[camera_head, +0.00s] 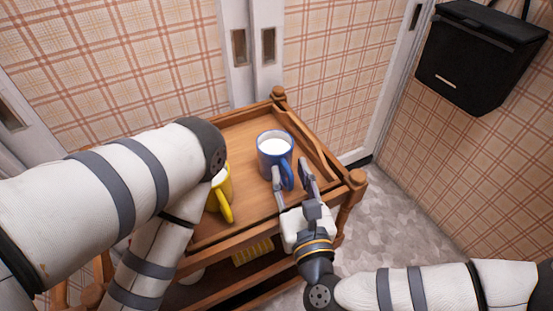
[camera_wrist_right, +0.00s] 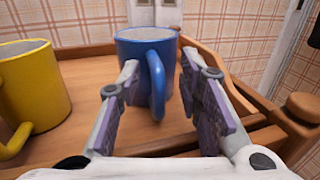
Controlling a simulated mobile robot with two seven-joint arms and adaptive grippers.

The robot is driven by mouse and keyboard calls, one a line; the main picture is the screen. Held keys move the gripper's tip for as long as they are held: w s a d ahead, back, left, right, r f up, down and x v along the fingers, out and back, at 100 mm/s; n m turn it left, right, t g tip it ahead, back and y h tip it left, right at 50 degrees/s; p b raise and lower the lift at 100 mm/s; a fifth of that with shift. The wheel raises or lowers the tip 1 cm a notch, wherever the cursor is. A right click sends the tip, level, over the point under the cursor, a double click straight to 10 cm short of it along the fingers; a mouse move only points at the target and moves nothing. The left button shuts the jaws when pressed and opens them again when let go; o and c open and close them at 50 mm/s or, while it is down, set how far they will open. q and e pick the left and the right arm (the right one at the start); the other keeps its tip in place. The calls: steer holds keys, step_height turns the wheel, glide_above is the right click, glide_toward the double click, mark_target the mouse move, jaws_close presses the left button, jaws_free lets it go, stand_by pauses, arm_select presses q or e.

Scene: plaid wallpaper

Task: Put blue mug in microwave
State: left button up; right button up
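The blue mug (camera_head: 272,147) stands upright on a wooden cart, with something white inside it. Its handle points toward my right gripper (camera_head: 292,180). In the right wrist view the blue mug (camera_wrist_right: 142,50) is straight ahead, and its handle lies between the two fingers of my right gripper (camera_wrist_right: 160,100). The fingers are apart, with gaps on both sides of the handle. My left arm crosses the left of the head view, and its gripper does not show. No microwave is in view.
A yellow mug (camera_head: 221,190) stands left of the blue mug, partly hidden by my left arm; it also shows in the right wrist view (camera_wrist_right: 35,90). The wooden cart (camera_head: 240,135) has raised rails and corner knobs. A black box (camera_head: 478,55) hangs on the right wall.

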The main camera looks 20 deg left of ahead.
jaws_close()
steer(key=shift+r, duration=0.15)
